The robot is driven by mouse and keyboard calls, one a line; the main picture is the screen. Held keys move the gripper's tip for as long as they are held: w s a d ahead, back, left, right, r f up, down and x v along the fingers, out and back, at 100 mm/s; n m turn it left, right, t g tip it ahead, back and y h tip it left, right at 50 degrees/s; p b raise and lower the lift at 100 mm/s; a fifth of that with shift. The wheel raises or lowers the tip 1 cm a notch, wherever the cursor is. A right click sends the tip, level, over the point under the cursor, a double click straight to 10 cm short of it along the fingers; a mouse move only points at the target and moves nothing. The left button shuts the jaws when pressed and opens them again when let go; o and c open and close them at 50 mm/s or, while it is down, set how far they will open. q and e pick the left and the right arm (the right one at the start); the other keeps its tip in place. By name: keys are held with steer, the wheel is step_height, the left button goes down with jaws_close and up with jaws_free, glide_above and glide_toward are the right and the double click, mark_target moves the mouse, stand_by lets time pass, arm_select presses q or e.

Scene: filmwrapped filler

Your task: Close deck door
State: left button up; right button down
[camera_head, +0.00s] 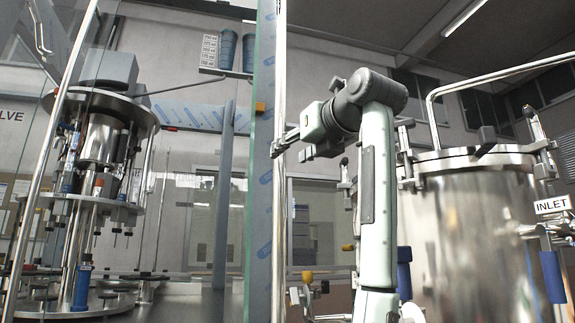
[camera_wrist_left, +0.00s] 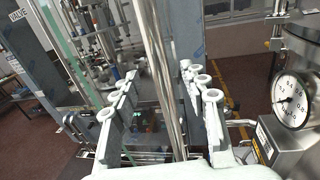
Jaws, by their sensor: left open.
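The deck door is a clear glass panel with a greenish edge (camera_head: 263,90), seen nearly edge-on in the head view. A long upright metal bar (camera_head: 280,75) runs along its side; it looks like the door's handle. My left gripper (camera_head: 280,146) is at this bar, with its fingers pointing left. In the left wrist view the fingers of my left gripper (camera_wrist_left: 158,78) are apart, and a shiny upright bar (camera_wrist_left: 158,50) passes between them. I cannot tell whether either finger touches it. My right gripper is in neither view.
Filling machinery (camera_head: 104,140) stands behind glass on the left. A large steel tank (camera_head: 465,235) with an "INLET" label (camera_head: 552,204) stands close on the right of my arm. A pressure gauge (camera_wrist_left: 292,100) shows at right in the wrist view.

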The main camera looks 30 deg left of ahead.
mark_target(282, 159)
arm_select(q)
steer(key=p+x, duration=0.1)
steer(key=x, duration=0.5)
steer(key=shift+a, duration=0.25)
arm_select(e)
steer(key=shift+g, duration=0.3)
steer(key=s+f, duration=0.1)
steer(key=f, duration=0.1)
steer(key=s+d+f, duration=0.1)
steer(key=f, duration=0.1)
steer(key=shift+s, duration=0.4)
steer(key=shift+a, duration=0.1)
arm_select(q)
jaws_close()
